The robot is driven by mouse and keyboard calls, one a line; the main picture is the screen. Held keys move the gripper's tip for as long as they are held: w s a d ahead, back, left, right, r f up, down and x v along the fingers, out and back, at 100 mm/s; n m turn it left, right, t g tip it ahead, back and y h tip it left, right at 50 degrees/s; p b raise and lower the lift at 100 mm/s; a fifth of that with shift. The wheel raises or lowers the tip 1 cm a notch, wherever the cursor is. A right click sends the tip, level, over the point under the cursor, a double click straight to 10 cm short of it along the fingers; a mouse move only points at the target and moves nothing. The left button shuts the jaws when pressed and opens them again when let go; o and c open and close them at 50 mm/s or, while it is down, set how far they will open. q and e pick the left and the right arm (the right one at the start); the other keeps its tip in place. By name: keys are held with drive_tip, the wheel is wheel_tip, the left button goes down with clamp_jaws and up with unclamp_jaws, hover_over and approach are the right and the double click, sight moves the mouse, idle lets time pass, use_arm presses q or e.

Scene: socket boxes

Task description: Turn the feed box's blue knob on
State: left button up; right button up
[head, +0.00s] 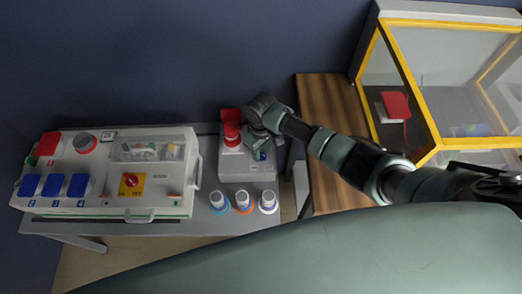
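The feed box (237,171) is a small light grey box with a red plug or socket (231,131) on its back left part. The blue knob (261,156) shows as a small blue patch at its right side, partly hidden by my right gripper. My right gripper (259,146) reaches in from the right and is just above the knob. I cannot tell whether its fingers touch the knob or how wide they are open. My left gripper is not in view.
A large socket box (110,205) with blue covers and a red-yellow switch (131,182) stands left on the grey table (207,213). Several round plugs (244,200) stand before the feed box. Right are a wooden table (320,92) and a yellow-framed case (420,145).

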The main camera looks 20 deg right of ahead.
clamp_jaws()
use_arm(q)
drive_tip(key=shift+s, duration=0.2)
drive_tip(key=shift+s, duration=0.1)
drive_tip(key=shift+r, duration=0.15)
use_arm(e)
drive_tip(key=m+p, duration=0.3)
drive_tip(key=shift+a+r, duration=0.1)
drive_tip(key=shift+r, duration=0.1)
drive_tip(key=m+p, duration=0.2)
drive_tip(key=m, duration=0.2)
drive_tip(key=shift+p, duration=0.3)
drive_tip(key=m+p, duration=0.2)
drive_tip(key=m, duration=0.3)
drive_tip(key=shift+f, duration=0.1)
use_arm(q)
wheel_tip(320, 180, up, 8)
drive_tip(key=p, duration=0.1)
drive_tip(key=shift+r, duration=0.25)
use_arm(e)
drive_tip(key=m, duration=0.5)
drive_tip(key=shift+w+m, duration=0.1)
drive_tip(key=shift+m, duration=0.3)
